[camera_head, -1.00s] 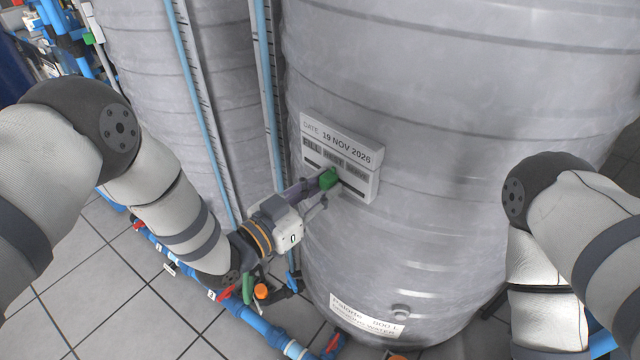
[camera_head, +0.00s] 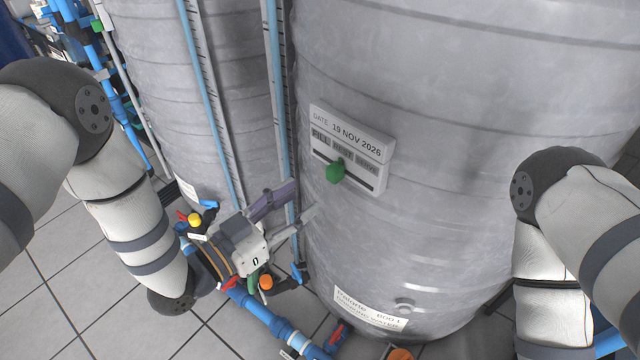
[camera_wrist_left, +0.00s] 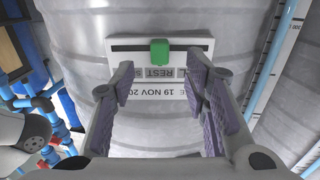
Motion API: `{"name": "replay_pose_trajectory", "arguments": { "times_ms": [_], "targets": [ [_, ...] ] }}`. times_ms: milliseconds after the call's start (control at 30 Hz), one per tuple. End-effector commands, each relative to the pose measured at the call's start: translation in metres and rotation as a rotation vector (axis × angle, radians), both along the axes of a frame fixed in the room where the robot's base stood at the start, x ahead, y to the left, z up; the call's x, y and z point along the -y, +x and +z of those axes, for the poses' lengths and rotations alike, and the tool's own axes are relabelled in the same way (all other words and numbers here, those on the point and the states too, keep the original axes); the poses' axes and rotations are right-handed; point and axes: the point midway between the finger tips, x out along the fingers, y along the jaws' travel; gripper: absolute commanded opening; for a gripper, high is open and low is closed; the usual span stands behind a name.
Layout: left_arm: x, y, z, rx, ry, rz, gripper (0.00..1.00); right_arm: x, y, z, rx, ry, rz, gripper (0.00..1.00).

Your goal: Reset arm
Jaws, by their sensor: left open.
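My left gripper (camera_head: 292,212) is open and empty, a short way left of and below the date sign (camera_head: 376,152) on the large grey tank. In the left wrist view the open gripper (camera_wrist_left: 158,90) has its two fingers apart, with the sign (camera_wrist_left: 126,56) between and beyond them. The sign reads 19 NOV 2026. Its green slider knob (camera_head: 336,172) sits in a dark slot near the REST label, and it also shows in the left wrist view (camera_wrist_left: 159,52). The fingers are apart from the knob. My right arm shows at the right edge, but its gripper is out of view.
A second grey tank (camera_head: 150,60) stands at the left, with blue level tubes (camera_head: 278,90) between the tanks. Blue floor pipes (camera_head: 262,318) with coloured valve handles run below my left gripper. Tiled floor (camera_head: 70,280) is open at the lower left.

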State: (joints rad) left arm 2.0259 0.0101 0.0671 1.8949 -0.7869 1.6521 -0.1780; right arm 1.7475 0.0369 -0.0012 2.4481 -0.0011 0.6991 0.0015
Motion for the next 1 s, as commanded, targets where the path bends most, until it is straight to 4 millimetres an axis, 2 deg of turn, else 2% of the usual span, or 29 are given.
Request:
{"name": "replay_pose_trajectory", "arguments": {
  "times_ms": [100,233,700,767,867,900,967,1000],
  "targets": [
    [-0.017,-0.016,-0.001,-0.002,0.001,0.002,0.42,0.000,0.000,0.000,0.000,0.000,0.000,0.31],
    [-0.025,-0.025,0.000,0.000,0.000,0.001,0.42,0.000,0.000,0.000,0.000,0.000,0.000,0.31],
    [-0.027,-0.028,-0.003,-0.015,0.008,0.005,0.42,0.000,0.000,0.001,0.001,0.000,0.000,0.31],
    [-0.031,-0.034,-0.019,-0.089,0.042,0.031,0.42,0.000,0.002,0.002,0.008,0.001,0.000,0.31],
    [-0.052,-0.067,-0.076,-0.367,0.172,0.126,0.42,0.000,0.009,0.009,0.029,0.000,0.000,0.31],
    [-0.066,-0.091,-0.102,-0.513,0.236,0.176,0.42,0.000,0.012,0.012,0.040,0.000,-0.001,0.31],
    [-0.088,-0.136,-0.136,-0.736,0.326,0.250,0.42,0.000,0.016,0.016,0.054,0.001,-0.002,0.31],
    [-0.103,-0.169,-0.152,-0.881,0.381,0.298,0.42,0.000,0.018,0.019,0.063,0.000,-0.002,0.31]
  ]
}}
